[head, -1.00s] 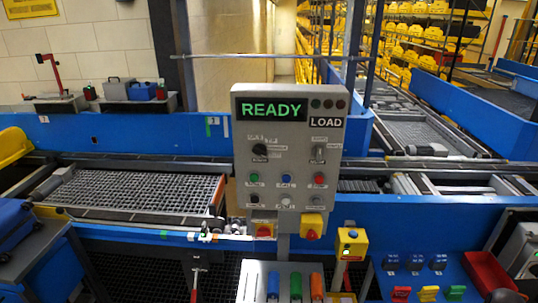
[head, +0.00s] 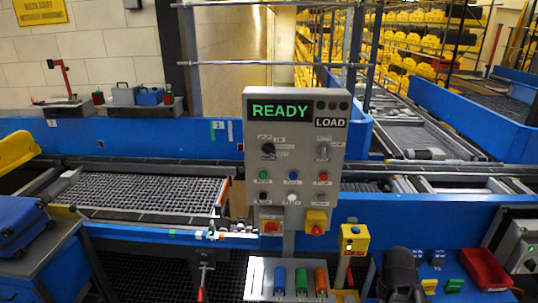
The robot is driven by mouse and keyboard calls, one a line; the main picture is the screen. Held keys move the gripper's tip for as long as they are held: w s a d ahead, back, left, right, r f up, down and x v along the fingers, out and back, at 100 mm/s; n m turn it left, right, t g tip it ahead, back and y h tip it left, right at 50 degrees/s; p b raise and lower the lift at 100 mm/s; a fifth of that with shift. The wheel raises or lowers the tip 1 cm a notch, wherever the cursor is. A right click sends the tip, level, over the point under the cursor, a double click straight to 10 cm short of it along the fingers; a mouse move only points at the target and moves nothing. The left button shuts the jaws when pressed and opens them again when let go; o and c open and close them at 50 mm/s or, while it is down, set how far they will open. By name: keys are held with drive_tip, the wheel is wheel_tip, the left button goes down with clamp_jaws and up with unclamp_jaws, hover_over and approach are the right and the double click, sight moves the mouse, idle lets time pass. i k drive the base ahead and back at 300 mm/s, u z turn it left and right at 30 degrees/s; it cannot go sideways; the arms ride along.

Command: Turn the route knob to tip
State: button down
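The grey control panel (head: 297,170) stands upright in the middle of the head view, with a green READY display (head: 280,110) and a LOAD label (head: 330,122). A black rotary knob (head: 268,148) sits at its upper left with several small labels around it, too small to read. A grey switch (head: 323,149) sits at the upper right. I cannot confirm from the lettering which is the route knob, or its setting. A dark part that seems to be my gripper (head: 402,270) shows at the lower right, below and apart from the panel. Its fingers cannot be made out.
A yellow button box (head: 354,238) and a red bin (head: 485,268) stand right. A mesh tray (head: 140,192) lies on the left conveyor.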

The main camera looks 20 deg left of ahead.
sight(268, 148)
drive_tip(key=u, duration=0.7)
drive_tip(key=k, duration=0.95)
drive_tip(key=z, duration=0.05)
drive_tip(key=i, duration=0.75)
